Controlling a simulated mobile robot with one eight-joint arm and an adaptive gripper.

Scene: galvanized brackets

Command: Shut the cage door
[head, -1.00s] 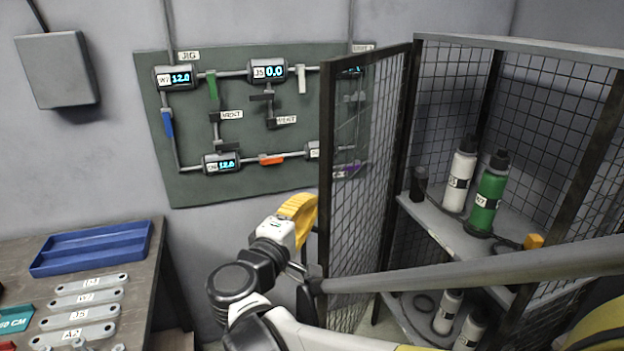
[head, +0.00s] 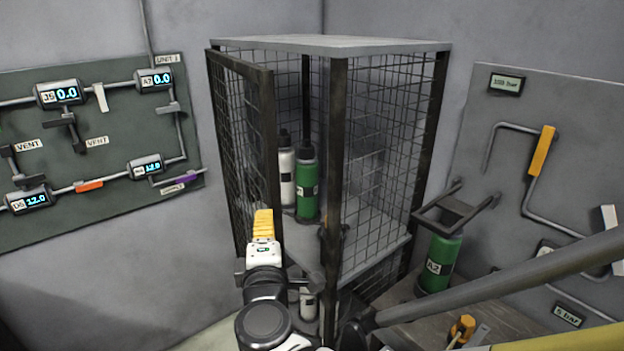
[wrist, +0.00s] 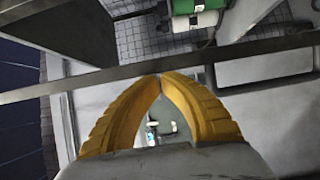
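The cage door (head: 268,130) is a dark-framed mesh panel at the cage's left side in the head view. It stands partly open, its free edge toward me, with a gap to the front post. The cage (head: 338,130) has a grey top and mesh walls. My gripper (head: 263,213), with yellow fingers, is at the lower part of the door's free edge. In the wrist view the fingertips (wrist: 165,76) meet, with nothing seen between them. A dark bar (wrist: 75,82), probably the door frame, crosses at the tips; I cannot tell whether they touch.
A white bottle (head: 286,175) and a green bottle (head: 307,185) stand on the cage shelf. A green cylinder (head: 440,258) stands on a bench at the right. A pipe panel (head: 100,150) hangs on the left wall, another (head: 560,110) on the right wall.

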